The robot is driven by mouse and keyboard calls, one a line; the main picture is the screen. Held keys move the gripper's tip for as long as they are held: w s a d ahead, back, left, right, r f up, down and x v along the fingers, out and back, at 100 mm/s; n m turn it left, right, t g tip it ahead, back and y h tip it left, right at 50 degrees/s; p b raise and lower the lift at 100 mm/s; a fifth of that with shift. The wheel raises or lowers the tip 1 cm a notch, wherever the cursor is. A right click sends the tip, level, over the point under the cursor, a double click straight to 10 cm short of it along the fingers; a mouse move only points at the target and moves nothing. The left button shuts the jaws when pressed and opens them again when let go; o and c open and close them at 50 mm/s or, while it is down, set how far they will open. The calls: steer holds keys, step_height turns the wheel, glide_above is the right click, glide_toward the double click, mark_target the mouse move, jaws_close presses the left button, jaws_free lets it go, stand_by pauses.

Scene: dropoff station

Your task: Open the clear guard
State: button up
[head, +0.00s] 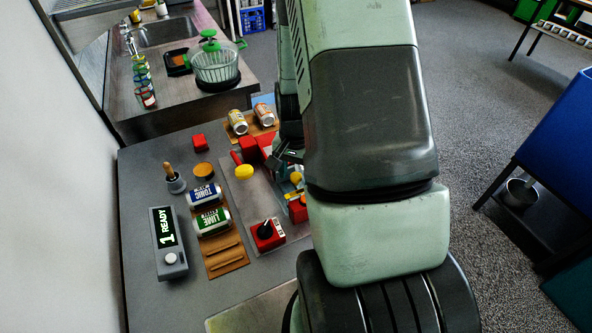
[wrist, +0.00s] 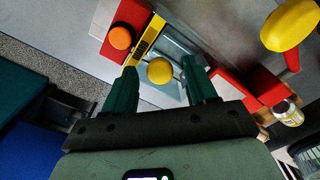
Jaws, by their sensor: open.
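The clear guard (wrist: 178,50) shows in the wrist view as a see-through, pale-edged panel beside a yellow-and-black strip (wrist: 147,40). A round yellow knob (wrist: 159,70) appears at its near side; it also shows in the head view (head: 296,177). An orange button (wrist: 120,38) sits on a red block left of the strip. My gripper (wrist: 160,68) is open, with one dark green finger on each side of the knob in the picture. I cannot tell the depth between knob and fingers. In the head view my arm hides much of the guard, and my gripper (head: 287,156) is small.
A red block with a black dial (head: 267,234) is nearer. Cans (head: 212,220) lie on a wooden rack at left, beside a display box (head: 168,243) reading "1 READY". More cans (head: 237,122) lie behind.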

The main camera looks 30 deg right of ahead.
steer(key=shift+c, duration=0.3)
jaws_close()
steer(key=w, duration=1.1)
steer(key=shift+o, duration=0.3)
jaws_free()
steer(key=shift+r, duration=0.1)
